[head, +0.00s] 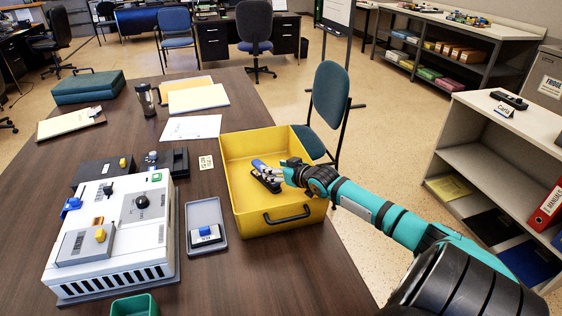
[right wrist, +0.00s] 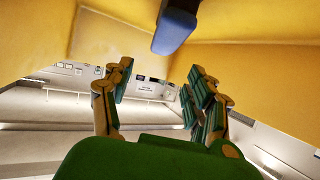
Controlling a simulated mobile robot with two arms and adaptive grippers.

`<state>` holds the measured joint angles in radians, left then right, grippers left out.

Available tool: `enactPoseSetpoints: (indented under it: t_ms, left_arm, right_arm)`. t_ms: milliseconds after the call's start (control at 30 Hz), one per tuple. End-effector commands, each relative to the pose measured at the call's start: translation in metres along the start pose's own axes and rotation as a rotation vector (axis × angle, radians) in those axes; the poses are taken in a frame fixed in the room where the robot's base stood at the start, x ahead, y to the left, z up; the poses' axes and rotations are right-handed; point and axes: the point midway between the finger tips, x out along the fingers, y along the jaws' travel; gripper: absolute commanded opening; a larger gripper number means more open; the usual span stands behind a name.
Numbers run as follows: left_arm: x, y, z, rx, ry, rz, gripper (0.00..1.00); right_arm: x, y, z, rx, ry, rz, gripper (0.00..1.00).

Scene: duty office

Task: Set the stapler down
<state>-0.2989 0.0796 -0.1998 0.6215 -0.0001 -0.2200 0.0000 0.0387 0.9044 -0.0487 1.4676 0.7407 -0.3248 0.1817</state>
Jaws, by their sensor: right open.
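The stapler (head: 266,178), with a blue top and a black base, is inside the yellow tray (head: 240,143), near its middle. My right gripper (head: 284,172) reaches into the tray from the right, with its fingertips just right of the stapler. In the right wrist view the fingers of my right gripper (right wrist: 158,88) are spread apart with nothing between them. The blue end of the stapler (right wrist: 175,30) shows beyond the fingertips there, apart from them. The gripper's hand hides part of the tray floor. My left gripper is not in view.
Left of the tray are a grey tray (head: 203,212) with a small blue-topped item and a large white machine (head: 120,235). Papers (head: 192,127) and a dark tumbler (head: 145,100) lie behind. A teal chair (head: 330,100) stands beyond the table's right edge.

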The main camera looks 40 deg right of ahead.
Motion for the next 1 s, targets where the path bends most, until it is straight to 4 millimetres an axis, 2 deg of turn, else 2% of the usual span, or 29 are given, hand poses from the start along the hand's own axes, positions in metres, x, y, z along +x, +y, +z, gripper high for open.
enactPoseSetpoints:
  t_ms: [100,300,900,1000]
  left_arm:
    - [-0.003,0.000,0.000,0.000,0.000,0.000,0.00]
    - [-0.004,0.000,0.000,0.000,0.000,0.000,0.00]
    - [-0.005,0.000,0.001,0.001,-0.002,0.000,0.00]
    - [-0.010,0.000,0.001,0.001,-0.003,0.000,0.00]
  right_arm:
    - [-0.016,0.000,0.000,-0.002,-0.001,0.000,0.57]
    - [-0.029,0.000,-0.001,0.000,0.001,0.000,0.57]
    - [-0.030,0.000,-0.001,0.000,0.001,0.000,0.57]
    - [-0.032,0.000,-0.006,0.000,0.002,0.000,0.57]
